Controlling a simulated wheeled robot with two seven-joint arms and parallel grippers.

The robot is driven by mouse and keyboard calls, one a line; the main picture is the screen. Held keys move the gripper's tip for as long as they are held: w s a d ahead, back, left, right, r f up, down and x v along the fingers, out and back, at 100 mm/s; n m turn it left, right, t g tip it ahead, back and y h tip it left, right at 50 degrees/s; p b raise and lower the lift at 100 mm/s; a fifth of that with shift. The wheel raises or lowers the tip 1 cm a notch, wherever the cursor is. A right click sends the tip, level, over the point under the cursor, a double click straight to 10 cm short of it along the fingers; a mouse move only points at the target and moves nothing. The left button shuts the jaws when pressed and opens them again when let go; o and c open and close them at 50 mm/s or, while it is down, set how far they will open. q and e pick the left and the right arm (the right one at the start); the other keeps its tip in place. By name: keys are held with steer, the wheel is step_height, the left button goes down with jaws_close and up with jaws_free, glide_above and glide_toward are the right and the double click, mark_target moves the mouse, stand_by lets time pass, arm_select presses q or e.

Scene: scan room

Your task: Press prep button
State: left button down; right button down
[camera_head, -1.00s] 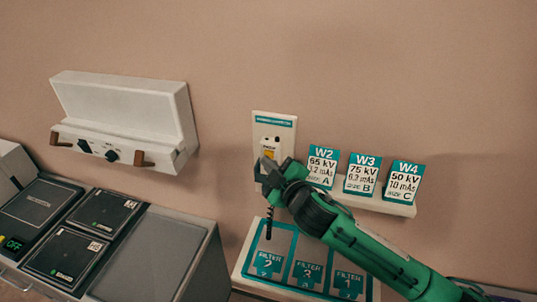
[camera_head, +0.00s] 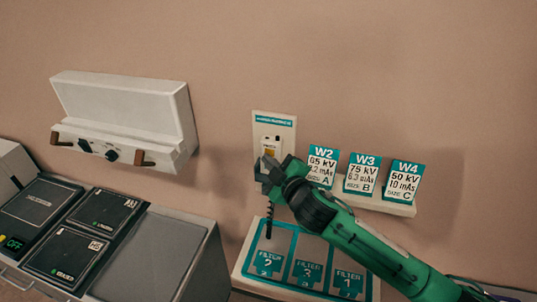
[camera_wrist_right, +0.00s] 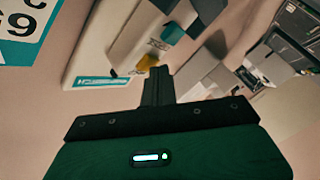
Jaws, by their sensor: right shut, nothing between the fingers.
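A pale wall panel (camera_head: 262,134) with a teal label strip along its top is mounted left of the cards. A small yellow part (camera_head: 269,151) shows on it just above my gripper; I cannot read any marking that says prep. My right gripper (camera_head: 266,167) is shut and empty, in front of the panel's lower part, which it hides. In the right wrist view the shut fingers (camera_wrist_right: 158,82) appear close to the yellow part (camera_wrist_right: 147,63), and a teal part (camera_wrist_right: 172,33) shows farther along the panel. I cannot tell whether the fingers touch it. My left gripper is out of view.
A ledge (camera_head: 374,196) with cards W2, W3 and W4 is right of the gripper. Below is a tray (camera_head: 250,285) with filter plates, and a coiled cord (camera_head: 269,225) hangs above it. A white wall box (camera_head: 125,105) and a grey counter (camera_head: 160,260) are at left.

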steer(key=shift+w, duration=0.15)
stand_by(0.5)
steer(key=shift+s+a, duration=0.25)
steer(key=shift+s, duration=0.65)
steer(key=s, duration=0.1)
steer(key=s+a, duration=0.1)
steer(key=s, duration=0.1)
steer(key=s+p, duration=0.1)
steer(key=shift+s+a, duration=0.25)
steer(key=shift+s, duration=0.1)
stand_by(0.4)
